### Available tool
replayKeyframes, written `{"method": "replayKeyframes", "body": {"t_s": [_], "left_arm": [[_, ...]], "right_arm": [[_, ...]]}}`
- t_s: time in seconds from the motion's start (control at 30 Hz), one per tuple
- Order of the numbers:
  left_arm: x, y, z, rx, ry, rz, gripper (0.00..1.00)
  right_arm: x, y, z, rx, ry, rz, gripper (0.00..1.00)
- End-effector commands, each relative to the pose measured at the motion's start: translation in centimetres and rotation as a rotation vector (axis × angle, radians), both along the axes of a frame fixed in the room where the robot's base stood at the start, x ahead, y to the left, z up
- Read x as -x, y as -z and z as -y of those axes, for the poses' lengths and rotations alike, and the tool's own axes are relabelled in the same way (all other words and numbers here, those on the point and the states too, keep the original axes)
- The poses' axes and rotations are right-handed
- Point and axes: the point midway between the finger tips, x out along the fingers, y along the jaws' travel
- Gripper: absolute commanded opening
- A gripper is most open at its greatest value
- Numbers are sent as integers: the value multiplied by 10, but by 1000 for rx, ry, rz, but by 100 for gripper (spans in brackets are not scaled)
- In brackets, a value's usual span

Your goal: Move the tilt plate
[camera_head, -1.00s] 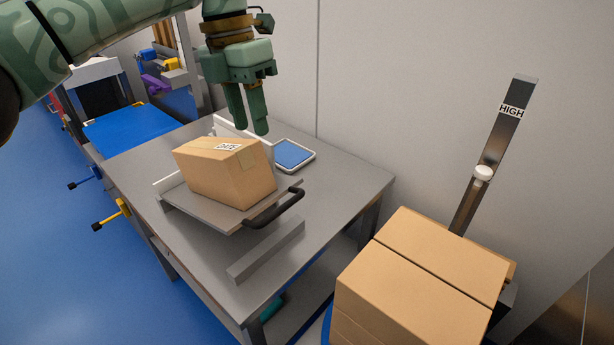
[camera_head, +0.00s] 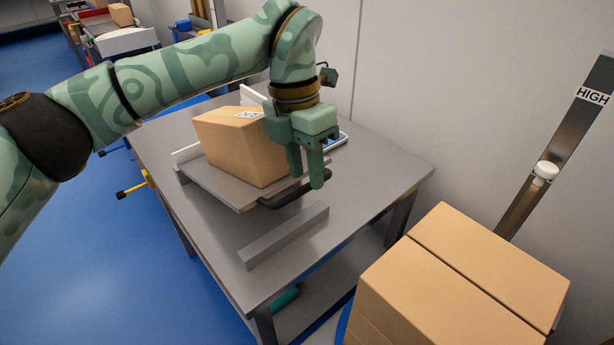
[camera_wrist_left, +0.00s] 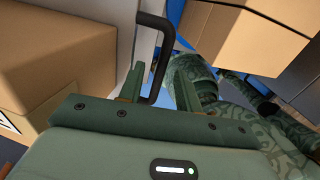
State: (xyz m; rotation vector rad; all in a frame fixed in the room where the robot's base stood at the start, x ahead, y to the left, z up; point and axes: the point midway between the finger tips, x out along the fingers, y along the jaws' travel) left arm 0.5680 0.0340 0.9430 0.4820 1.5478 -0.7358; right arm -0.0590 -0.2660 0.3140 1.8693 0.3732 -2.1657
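The tilt plate (camera_head: 228,190) is a grey plate on the metal table, with a black handle (camera_head: 272,203) on its near right edge. A brown carton (camera_head: 238,148) with a white label sits on the plate against low white walls. My left gripper (camera_head: 306,178) points down at the handle, its two fingers apart. In the left wrist view the handle (camera_wrist_left: 166,55) shows between and beyond the open fingers (camera_wrist_left: 157,80); I cannot tell whether they touch it. The gripper hides part of the handle and the plate's right corner. My right gripper is not in view.
A loose grey bar (camera_head: 285,237) lies on the table (camera_head: 365,185) in front of the plate. A blue-topped pad (camera_head: 335,142) is partly hidden behind my gripper. A large carton (camera_head: 455,290) stands at right, before a slanted post (camera_head: 560,150) marked HIGH with a white knob.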

Motion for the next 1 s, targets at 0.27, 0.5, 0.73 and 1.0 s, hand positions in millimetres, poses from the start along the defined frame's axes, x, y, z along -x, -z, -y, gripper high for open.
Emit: {"method": "replayKeyframes", "body": {"t_s": [0.27, 0.5, 0.73, 1.0], "left_arm": [[2, 12, 2, 1, 0, 1, 34], [2, 12, 2, 1, 0, 1, 12], [2, 13, 2, -3, 0, 3, 0], [16, 64, 15, -86, 3, 82, 0]], "right_arm": [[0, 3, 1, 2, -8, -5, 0], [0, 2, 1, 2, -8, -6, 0], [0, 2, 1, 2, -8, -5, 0], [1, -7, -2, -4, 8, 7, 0]]}}
